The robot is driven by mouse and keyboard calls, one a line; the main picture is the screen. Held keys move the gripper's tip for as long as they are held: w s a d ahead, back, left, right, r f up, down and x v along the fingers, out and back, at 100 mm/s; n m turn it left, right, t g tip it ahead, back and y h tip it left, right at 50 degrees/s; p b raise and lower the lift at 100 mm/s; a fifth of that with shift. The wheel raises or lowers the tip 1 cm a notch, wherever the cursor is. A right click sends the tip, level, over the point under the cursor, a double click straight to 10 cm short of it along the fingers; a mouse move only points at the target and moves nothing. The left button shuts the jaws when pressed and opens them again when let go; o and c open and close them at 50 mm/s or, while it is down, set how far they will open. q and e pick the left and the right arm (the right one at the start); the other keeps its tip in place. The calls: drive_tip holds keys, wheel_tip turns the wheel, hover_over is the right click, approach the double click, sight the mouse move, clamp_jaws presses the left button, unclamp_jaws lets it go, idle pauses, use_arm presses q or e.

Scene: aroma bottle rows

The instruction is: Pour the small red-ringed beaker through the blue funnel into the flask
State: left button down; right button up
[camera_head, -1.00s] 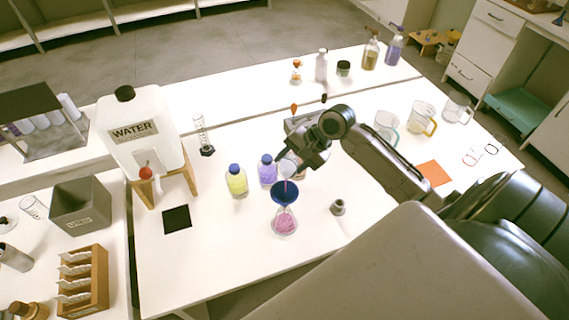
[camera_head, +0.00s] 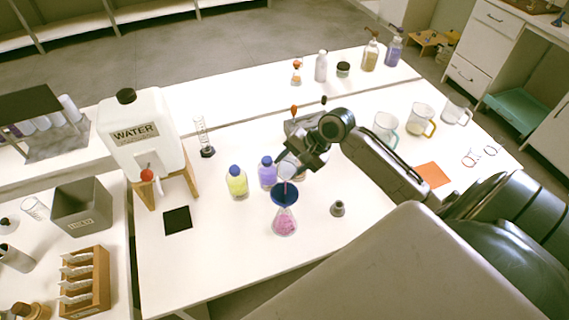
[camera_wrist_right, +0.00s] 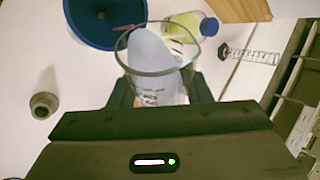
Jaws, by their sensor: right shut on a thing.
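My right gripper (camera_head: 299,163) is shut on the small clear beaker (camera_head: 287,170), which is tilted, its mouth low over the blue funnel (camera_head: 286,197). A thin reddish streak shows at the beaker's lip above the funnel. The funnel sits in the mouth of the conical flask (camera_head: 285,222), which holds pink liquid. My left gripper is not in view.
A yellow bottle (camera_head: 237,182) and a purple bottle (camera_head: 267,173) stand close left of the funnel. A small grey stopper-like piece (camera_head: 338,208) is to its right. A black square (camera_head: 177,220) and water tank (camera_head: 140,132) are farther left. The table front is clear.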

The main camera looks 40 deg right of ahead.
drive_tip(key=shift+r+n+t+h+p, duration=0.4)
drive_tip(key=shift+r+t+h+p, duration=0.25)
drive_tip(key=shift+p, duration=1.5)
idle(4.2)
drive_tip(key=shift+s+a+f+t+h+p, duration=0.15)
drive_tip(key=shift+s+t+h+p, duration=0.1)
drive_tip(key=shift+p, duration=0.3)
idle(1.1)
